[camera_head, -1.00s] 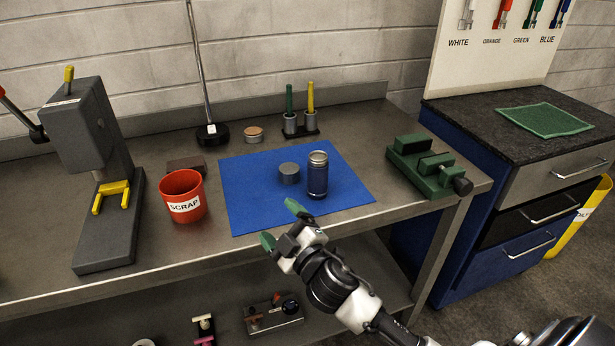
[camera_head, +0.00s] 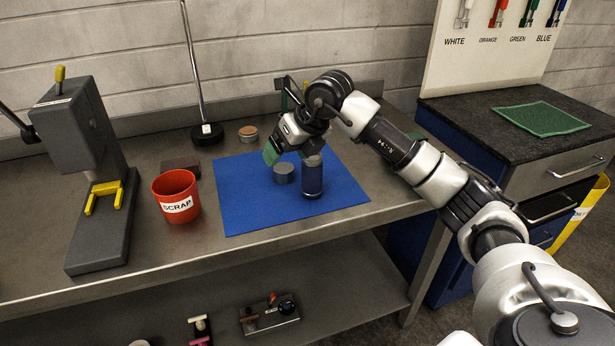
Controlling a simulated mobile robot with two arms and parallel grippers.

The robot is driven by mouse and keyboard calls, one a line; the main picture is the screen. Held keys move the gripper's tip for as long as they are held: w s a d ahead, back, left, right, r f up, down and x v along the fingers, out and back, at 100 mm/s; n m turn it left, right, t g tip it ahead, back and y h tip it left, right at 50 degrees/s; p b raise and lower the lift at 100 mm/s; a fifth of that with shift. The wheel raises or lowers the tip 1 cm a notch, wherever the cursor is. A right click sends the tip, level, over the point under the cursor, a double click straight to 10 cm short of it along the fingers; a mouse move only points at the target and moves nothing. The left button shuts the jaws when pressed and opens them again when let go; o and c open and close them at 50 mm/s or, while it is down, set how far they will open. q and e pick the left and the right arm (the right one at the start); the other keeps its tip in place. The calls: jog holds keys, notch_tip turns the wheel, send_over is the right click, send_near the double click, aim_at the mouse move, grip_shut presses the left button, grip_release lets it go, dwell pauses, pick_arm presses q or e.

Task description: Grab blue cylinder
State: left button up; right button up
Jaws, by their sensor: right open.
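The dark blue cylinder (camera_head: 312,180) stands upright on the blue mat (camera_head: 253,208), with a lighter grey top. A short grey cylinder (camera_head: 284,174) stands just to its left on the same mat. My right gripper (camera_head: 288,152) points down over the mat, close to the top of the blue cylinder. It is open, with one green fingertip showing above and left of the grey cylinder. The other fingertip is hidden, and I cannot tell whether the gripper touches the blue cylinder. My left gripper is out of view.
A red SCRAP cup (camera_head: 176,196) stands left of the mat, beside a grey press (camera_head: 92,170) with a yellow fork. A lamp base (camera_head: 207,134) and a small round tin (camera_head: 248,133) stand at the back. My right arm covers the bench's right side.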

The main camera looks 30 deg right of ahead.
aim_at(311, 158)
jog(key=d+r+m+h, duration=0.2)
jog(key=d+r+h, duration=0.15)
jog(key=d, duration=0.35)
jog(key=shift+g, duration=0.4)
jog(key=x, duration=0.5)
jog(key=shift+s+d+f+p, duration=0.15)
jog(key=shift+s+p, duration=0.2)
jog(key=p+x, duration=0.1)
jog(key=x, duration=0.3)
jog(key=shift+w+d+f, duration=0.1)
jog(key=shift+f, duration=0.25)
jog(key=shift+w+f, duration=0.25)
jog(key=shift+f, duration=0.3)
jog(key=c, duration=1.4)
jog(key=shift+r, duration=0.1)
jog(key=shift+r, duration=0.1)
